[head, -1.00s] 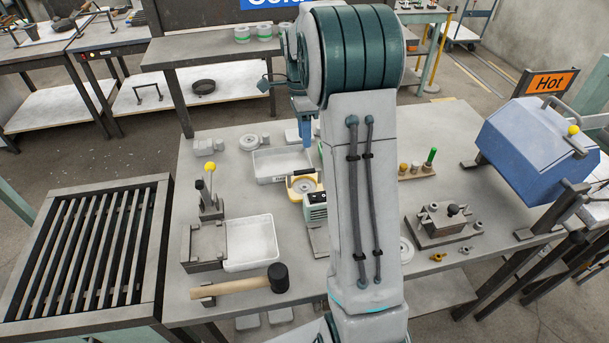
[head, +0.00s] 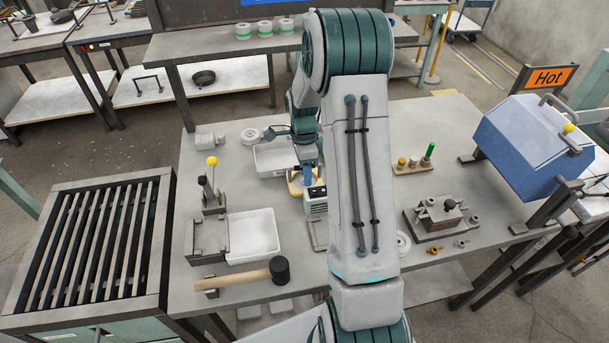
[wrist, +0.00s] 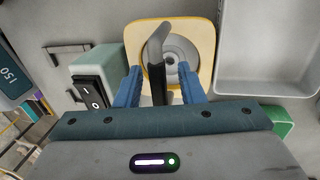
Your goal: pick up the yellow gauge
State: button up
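A yellow, round-cornered square piece with a grey ringed centre (wrist: 204,35) lies ahead of my gripper in the wrist view. In the head view its yellow edge (head: 293,186) shows beneath my gripper (head: 306,174). I cannot tell whether this is the yellow gauge; a small yellow-topped peg (head: 402,161) also stands in a wooden rack (head: 412,169). In the wrist view my gripper (wrist: 158,80) is open, its blue fingers apart. A dark upright stem with a bent grey top (wrist: 158,42) shows between them, with gaps on both sides.
A pale green switch box (wrist: 93,72) adjoins the yellow piece. A grey tray (wrist: 225,75) is close on its other side. A white tray (head: 253,237), a mallet (head: 240,281) and a yellow-knobbed lever (head: 211,160) stand to the left. A blue box (head: 530,150) is at right.

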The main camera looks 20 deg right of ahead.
jog(key=shift+f, duration=0.15)
grip_shut()
jog(key=shift+r, duration=0.2)
